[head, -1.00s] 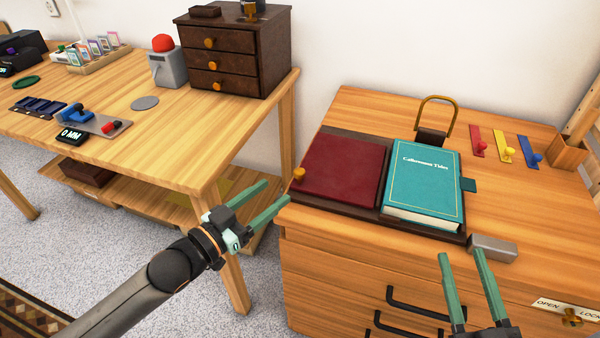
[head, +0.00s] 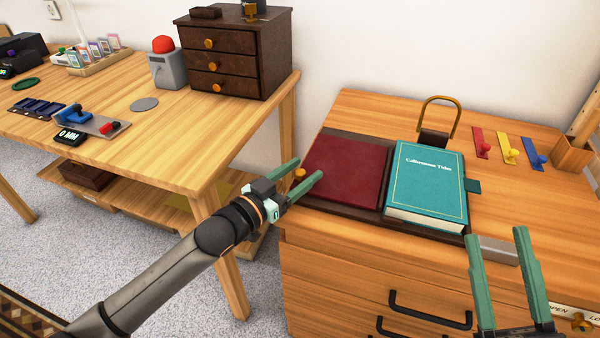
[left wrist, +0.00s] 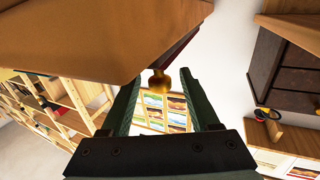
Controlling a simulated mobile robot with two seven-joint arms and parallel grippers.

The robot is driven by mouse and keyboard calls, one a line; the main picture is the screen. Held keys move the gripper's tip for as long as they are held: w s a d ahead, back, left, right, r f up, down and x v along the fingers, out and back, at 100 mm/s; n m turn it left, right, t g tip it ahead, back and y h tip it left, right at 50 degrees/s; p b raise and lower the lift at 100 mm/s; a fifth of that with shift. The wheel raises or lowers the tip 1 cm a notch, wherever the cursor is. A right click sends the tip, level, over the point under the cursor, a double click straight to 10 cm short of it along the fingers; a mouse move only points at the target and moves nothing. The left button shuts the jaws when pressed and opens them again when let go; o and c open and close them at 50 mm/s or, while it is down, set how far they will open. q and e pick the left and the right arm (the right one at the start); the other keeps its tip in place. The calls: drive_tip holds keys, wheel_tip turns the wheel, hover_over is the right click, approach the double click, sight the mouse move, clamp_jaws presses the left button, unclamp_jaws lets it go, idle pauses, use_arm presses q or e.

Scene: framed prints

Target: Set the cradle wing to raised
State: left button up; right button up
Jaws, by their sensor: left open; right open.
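The cradle is a dark brown base (head: 427,223) on the wooden cabinet top. Its red wing (head: 345,172) lies flat or nearly flat on the left half, and a teal book (head: 428,185) rests on the right half. A brass knob (head: 299,174) sits at the wing's left edge. My left gripper (head: 304,174) is open, with its fingers on either side of the knob in the head view. In the left wrist view the knob (left wrist: 158,83) shows between the open fingers, near their tips.
A brass loop (head: 440,112) stands behind the book. Red (head: 480,143), yellow (head: 506,150) and blue (head: 533,153) pieces lie to the right. A grey block (head: 497,250) is near the front edge. The wooden table (head: 170,150) with dark drawers (head: 235,52) stands left.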

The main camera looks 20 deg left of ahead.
use_arm(q)
clamp_jaws()
idle(0.4)
idle(0.9)
